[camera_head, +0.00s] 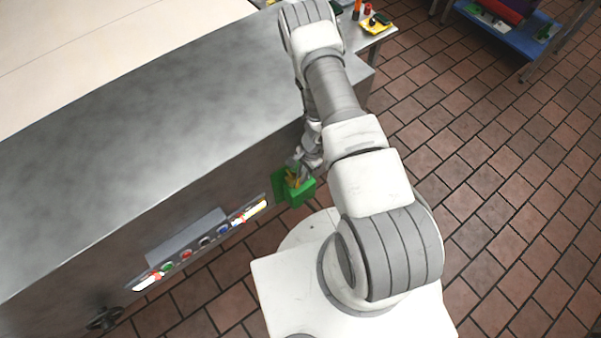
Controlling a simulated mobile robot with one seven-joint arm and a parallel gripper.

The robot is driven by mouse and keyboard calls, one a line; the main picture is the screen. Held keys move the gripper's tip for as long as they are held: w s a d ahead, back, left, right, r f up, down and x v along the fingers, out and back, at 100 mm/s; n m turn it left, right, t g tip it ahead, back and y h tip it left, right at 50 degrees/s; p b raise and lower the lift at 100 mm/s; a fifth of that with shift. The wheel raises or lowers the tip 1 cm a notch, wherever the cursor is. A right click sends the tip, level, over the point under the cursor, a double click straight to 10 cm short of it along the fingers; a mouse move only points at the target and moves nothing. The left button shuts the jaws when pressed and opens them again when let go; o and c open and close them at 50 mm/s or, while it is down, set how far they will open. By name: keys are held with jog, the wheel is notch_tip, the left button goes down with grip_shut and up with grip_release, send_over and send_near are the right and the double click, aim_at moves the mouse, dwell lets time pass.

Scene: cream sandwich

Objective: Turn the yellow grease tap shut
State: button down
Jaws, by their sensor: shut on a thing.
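A green fixture (301,193) sits on the front face of the steel machine, near its right end. My gripper (294,178) reaches down to it, with the fingers at its upper side. A small yellow part (293,182) shows between the fingers and the green fixture; it looks like the yellow grease tap, and the gripper is shut on it. Most of the tap is hidden by the fingers and wrist, so I cannot tell which way it is turned.
The steel machine (180,120) fills the left side. A control strip with coloured buttons (205,241) and a dark knob (103,318) are on its front. A side table (375,40) with small items and a blue cart (520,38) stand behind. Tiled floor (500,200) is clear at right.

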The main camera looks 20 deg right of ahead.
aim_at(299, 186)
jog(key=d+f+y+b, duration=0.1)
jog(key=y+b, duration=0.1)
jog(key=b, duration=0.2)
jog(key=d+f+g+y+b, duration=0.1)
jog(key=y+b, duration=0.1)
jog(key=b, duration=0.3)
jog(key=w+f+y+b, duration=0.1)
jog(key=y+b, duration=0.1)
jog(key=b, duration=0.2)
jog(key=shift+d+g, duration=0.4)
jog(key=y+b, duration=0.1)
jog(key=b, duration=0.3)
jog(key=f+g+y+b, duration=0.1)
jog(key=y+b, duration=0.1)
jog(key=b, duration=0.1)
jog(key=d+f+y+b, duration=0.1)
jog(key=b, duration=0.3)
jog(key=shift+b, duration=0.3)
jog(key=y+b, duration=0.1)
jog(key=b, duration=0.1)
jog(key=g+y+b, duration=0.1)
jog(key=shift+w+d+f+b, duration=0.1)
jog(key=shift+f+b, duration=0.15)
jog(key=shift+b, duration=0.15)
jog(key=shift+y+b, duration=0.6)
jog(key=shift+b, duration=0.1)
jog(key=c, duration=1)
grip_release()
jog(key=shift+r, duration=0.1)
